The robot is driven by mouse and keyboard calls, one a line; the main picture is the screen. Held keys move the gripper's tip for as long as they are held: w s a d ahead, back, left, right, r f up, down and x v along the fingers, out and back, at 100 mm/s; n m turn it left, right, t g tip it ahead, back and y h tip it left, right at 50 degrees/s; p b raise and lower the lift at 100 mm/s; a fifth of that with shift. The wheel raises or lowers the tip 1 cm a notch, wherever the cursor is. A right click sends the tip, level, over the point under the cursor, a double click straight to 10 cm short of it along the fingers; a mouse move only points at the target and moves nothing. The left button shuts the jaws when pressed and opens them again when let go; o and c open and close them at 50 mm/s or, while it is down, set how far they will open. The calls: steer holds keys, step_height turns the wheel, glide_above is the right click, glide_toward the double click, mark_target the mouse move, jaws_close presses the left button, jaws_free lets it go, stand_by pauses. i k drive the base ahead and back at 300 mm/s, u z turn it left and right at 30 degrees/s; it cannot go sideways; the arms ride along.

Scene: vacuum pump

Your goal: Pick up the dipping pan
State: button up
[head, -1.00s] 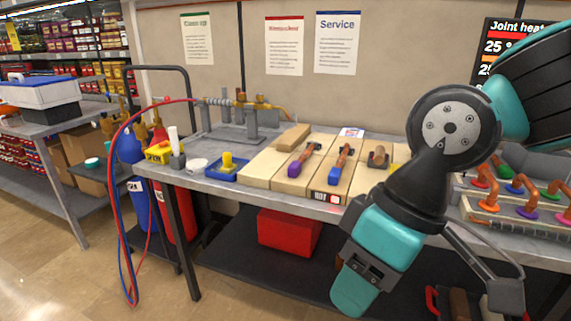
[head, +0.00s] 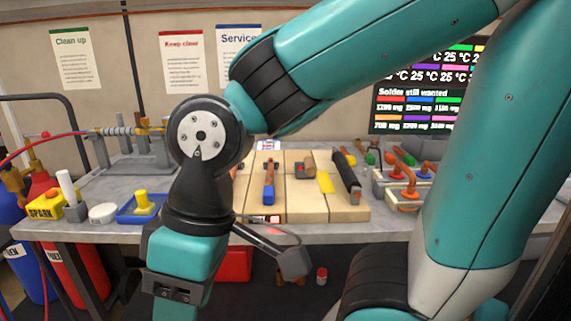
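I cannot tell for certain which thing is the dipping pan. A shallow blue tray (head: 126,217) with a yellow upright piece (head: 143,200) in it sits at the left of the workbench (head: 100,234). A round white flat thing (head: 102,213) lies left of it. On the pale blocks, right of my wrist, are a blue-ended copper piece (head: 269,187), a small brown piece and a long dark piece (head: 347,178). My arm's end hangs in front of the bench. A dark bent part (head: 293,262) sticks out from it. My gripper's fingers cannot be made out clearly.
A yellow SPARK box (head: 45,207) stands at the bench's left end, near gas bottles. Racks with bent copper pipes (head: 405,190) stand at the right. A grey pipe stand (head: 125,150) is at the back left. A small red jar (head: 321,275) is under the bench.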

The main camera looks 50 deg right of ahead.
mark_target(309, 172)
steer(key=u, duration=0.05)
steer(key=i, duration=1.35)
steer(key=z, duration=2.9)
